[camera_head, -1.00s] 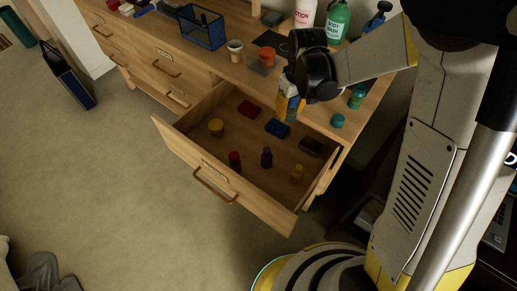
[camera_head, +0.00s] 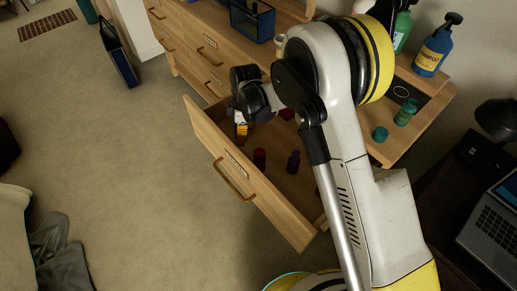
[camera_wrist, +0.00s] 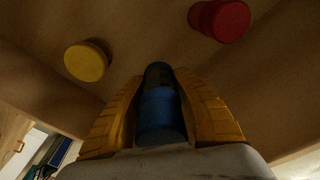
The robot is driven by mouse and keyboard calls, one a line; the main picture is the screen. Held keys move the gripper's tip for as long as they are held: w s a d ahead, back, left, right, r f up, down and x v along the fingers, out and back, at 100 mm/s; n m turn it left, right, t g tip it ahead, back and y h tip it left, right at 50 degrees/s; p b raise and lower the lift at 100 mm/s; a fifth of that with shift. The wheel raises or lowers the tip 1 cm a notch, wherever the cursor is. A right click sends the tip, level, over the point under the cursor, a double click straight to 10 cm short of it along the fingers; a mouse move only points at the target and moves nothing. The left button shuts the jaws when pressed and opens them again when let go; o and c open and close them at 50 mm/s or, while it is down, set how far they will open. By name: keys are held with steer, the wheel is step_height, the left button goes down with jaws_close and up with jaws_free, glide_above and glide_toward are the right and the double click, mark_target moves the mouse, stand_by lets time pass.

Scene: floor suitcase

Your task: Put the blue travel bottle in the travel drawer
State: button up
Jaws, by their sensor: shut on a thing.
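My gripper (camera_head: 241,130) is over the left part of the open drawer (camera_head: 232,160), and my arm covers much of the drawer. In the wrist view my gripper's yellow fingers (camera_wrist: 160,112) are shut on the blue travel bottle (camera_wrist: 158,112), which has a dark top end. In the head view the bottle is hidden. The wrist view shows the drawer floor beyond the bottle, with a yellow round item (camera_wrist: 87,62) and a red one (camera_wrist: 222,20) on it. I cannot tell how high the bottle is above the floor.
A dark red item (camera_head: 260,158) and a purple bottle (camera_head: 293,162) stand in the drawer near its front. On the dresser top are a blue shampoo bottle (camera_head: 432,50), a green bottle (camera_head: 405,112), a teal jar (camera_head: 380,134) and a mesh organizer (camera_head: 253,20).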

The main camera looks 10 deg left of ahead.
mark_target(241, 147)
step_height(241, 147, down, 8)
steer(key=b, duration=0.3)
steer(key=shift+r, duration=0.25)
steer(key=o, duration=1.1)
steer(key=r+p, duration=0.1)
steer(key=r, duration=0.3)
steer(key=d+r+p, duration=0.1)
steer(key=r+p, duration=0.1)
steer(key=r, duration=0.2)
steer(key=r+p, duration=0.1)
steer(key=r, duration=0.3)
steer(key=shift+w+d+p, duration=0.2)
steer(key=shift+d+p, duration=0.05)
steer(key=shift+p, duration=0.15)
steer(key=shift+r, duration=0.1)
